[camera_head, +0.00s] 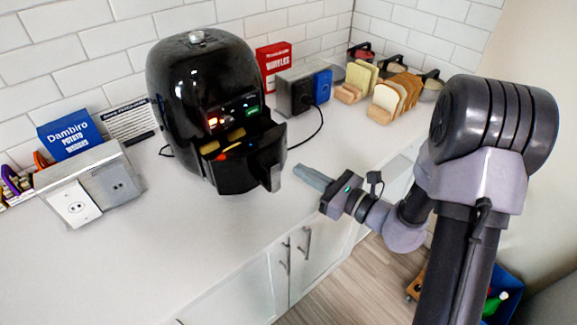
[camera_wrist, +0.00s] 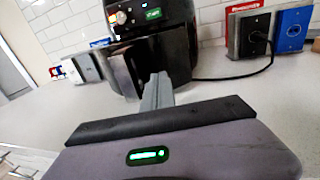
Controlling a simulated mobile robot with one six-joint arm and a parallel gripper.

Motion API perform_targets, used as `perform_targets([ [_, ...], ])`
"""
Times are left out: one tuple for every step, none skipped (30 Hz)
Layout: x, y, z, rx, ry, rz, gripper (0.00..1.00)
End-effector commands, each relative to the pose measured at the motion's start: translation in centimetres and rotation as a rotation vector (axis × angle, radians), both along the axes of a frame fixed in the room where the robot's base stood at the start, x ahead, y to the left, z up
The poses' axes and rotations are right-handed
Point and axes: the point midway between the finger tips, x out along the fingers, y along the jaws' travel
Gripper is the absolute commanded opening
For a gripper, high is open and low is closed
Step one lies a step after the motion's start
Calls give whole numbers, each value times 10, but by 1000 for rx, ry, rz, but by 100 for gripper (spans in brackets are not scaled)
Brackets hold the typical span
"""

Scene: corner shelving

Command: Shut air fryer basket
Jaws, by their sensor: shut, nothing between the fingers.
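The black air fryer (camera_head: 199,95) stands on the white counter. Its basket (camera_head: 246,168) is pulled partly out at the front, with yellowish and orange food visible inside. The basket's handle (camera_head: 270,177) points toward the front right. My gripper (camera_head: 302,170) is shut and empty, a little right of the handle above the counter's front edge. In the wrist view, the shut fingers (camera_wrist: 157,82) point at the air fryer (camera_wrist: 167,22), and the basket front and handle (camera_wrist: 125,75) show just left of the fingertips. I cannot tell whether they touch.
Behind the fryer are a red box (camera_head: 273,62) and a socket block (camera_head: 304,92) with a black cord running onto the counter. Bread slices in a rack (camera_head: 396,95) stand at the right. A blue box (camera_head: 69,134) and outlet unit (camera_head: 92,186) stand at left. The front-left counter is clear.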

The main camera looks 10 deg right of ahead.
Motion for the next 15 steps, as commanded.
perform_targets([
  [6,8,-1,0,-3,4,0],
  [10,13,-2,0,-3,5,0],
  [15,17,-2,-1,-3,5,0],
  [19,21,-1,-1,-4,4,0],
  [22,24,-1,1,-2,4,0],
  [26,27,-1,-1,-2,4,0],
  [28,30,-1,-1,-1,3,0],
  [30,31,-1,0,-1,3,0],
  [32,33,-1,0,-1,2,0],
  [33,35,0,0,-1,2,0],
  [34,35,0,0,-1,2,0],
  [35,36,0,-1,-1,2,0],
  [35,36,0,0,0,2,0],
  [35,36,0,0,0,2,0],
  [35,36,0,0,0,1,0],
])
